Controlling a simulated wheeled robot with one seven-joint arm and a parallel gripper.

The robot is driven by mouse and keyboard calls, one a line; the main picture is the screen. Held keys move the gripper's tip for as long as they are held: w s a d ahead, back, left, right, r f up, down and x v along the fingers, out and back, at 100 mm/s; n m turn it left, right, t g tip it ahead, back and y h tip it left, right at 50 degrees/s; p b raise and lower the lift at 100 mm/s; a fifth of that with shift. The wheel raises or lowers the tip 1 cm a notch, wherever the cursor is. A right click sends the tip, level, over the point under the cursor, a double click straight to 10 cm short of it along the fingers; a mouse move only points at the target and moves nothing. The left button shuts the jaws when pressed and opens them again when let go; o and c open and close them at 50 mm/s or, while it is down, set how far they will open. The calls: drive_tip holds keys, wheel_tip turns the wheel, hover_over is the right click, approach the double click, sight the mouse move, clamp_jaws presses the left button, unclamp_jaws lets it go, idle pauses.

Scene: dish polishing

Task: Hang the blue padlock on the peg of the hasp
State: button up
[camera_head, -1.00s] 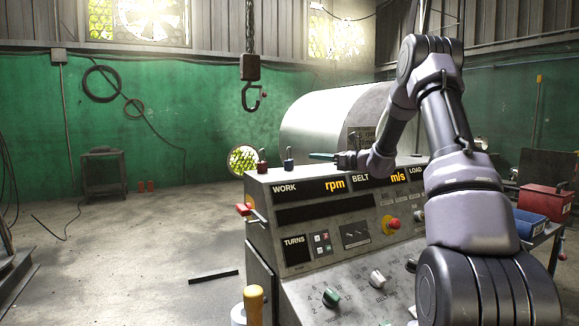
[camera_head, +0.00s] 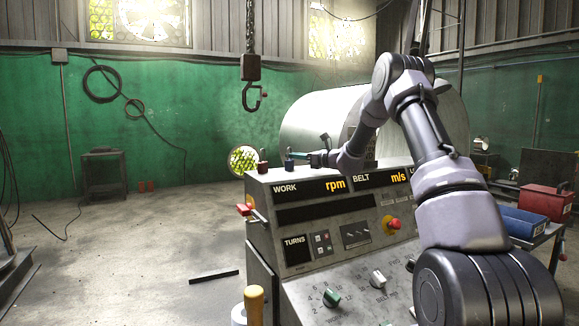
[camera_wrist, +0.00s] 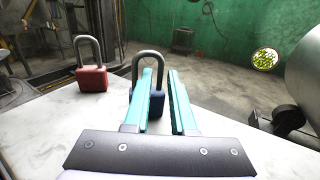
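The blue padlock (camera_head: 289,166) stands upright on the top of the console, near its left end. In the wrist view the blue padlock (camera_wrist: 157,104) shows its grey shackle upward, and its body is partly hidden behind the left finger. My gripper (camera_head: 299,156) is right at the padlock from its right side. In the wrist view my gripper (camera_wrist: 160,72) has two teal fingers apart, with part of the padlock body seen in the gap. I cannot tell whether a finger touches it. I cannot make out the hasp's peg for certain.
A red padlock (camera_head: 263,167) stands left of the blue one; it also shows in the wrist view (camera_wrist: 91,78). A red piece (camera_head: 244,209) sticks out from the console's left side. A chain hook (camera_head: 253,97) hangs above. A large drum (camera_head: 310,120) stands behind.

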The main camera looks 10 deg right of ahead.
clamp_jaws()
idle(1.4)
